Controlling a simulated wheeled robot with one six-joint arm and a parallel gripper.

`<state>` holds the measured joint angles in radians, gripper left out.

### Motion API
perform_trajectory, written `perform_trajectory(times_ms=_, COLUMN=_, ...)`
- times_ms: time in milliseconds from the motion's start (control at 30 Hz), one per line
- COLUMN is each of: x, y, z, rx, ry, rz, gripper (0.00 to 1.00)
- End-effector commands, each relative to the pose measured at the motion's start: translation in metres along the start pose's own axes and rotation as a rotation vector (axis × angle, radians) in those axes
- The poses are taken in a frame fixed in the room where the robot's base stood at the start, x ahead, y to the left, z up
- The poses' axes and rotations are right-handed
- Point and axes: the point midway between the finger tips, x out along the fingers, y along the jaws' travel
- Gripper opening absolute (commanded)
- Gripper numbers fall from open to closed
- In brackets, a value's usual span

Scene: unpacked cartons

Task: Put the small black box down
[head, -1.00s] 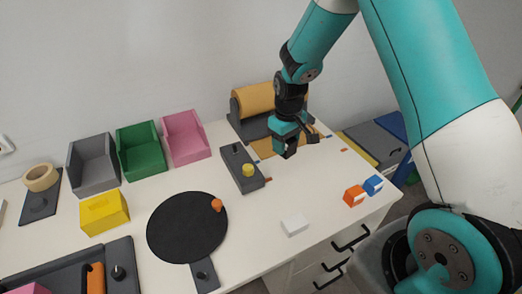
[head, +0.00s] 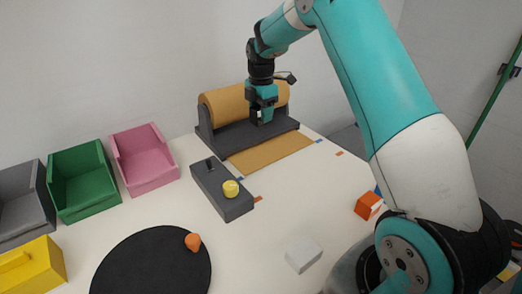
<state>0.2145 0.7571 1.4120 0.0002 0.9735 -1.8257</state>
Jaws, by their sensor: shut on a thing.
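My gripper (head: 262,116) is at the upper middle of the head view, pointing down, in front of the brown paper roll and its dark stand. It is shut on a small dark thing at its fingertips, which fits the small black box. The thing is hard to tell from the dark fingers, and most of it is hidden. The gripper looks raised above the table, though its exact height is unclear.
Behind the gripper is the paper roll (head: 222,105) on its stand (head: 226,141), with a paper strip (head: 268,154) in front. A grey block with a yellow knob (head: 231,188), a black disc (head: 140,272), a white block (head: 303,254) and an orange block (head: 367,205) lie nearby.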

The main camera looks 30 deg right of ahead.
Motion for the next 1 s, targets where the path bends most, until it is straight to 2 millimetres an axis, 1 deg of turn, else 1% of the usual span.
perform_trajectory(times_ms=33, x=0.015, y=-0.001, z=0.000, rx=0.000, ry=0.001, rz=-0.005, gripper=0.25)
perform_trajectory(times_ms=100, x=0.035, y=-0.001, z=0.000, rx=0.001, ry=0.001, rz=-0.005, gripper=0.25)
perform_trajectory(times_ms=200, x=0.060, y=-0.001, z=0.001, rx=0.002, ry=0.001, rz=-0.004, gripper=0.25)
perform_trajectory(times_ms=300, x=0.078, y=-0.001, z=0.001, rx=0.004, ry=0.000, rz=-0.001, gripper=0.25)
perform_trajectory(times_ms=567, x=0.100, y=-0.001, z=0.003, rx=0.006, ry=0.000, rz=-0.001, gripper=0.25)
perform_trajectory(times_ms=700, x=0.122, y=-0.002, z=0.003, rx=0.006, ry=0.001, rz=-0.003, gripper=0.25)
perform_trajectory(times_ms=800, x=0.133, y=-0.001, z=0.003, rx=0.006, ry=0.000, rz=-0.001, gripper=0.25)
perform_trajectory(times_ms=1000, x=0.134, y=-0.001, z=0.003, rx=0.006, ry=0.000, rz=0.002, gripper=0.25)
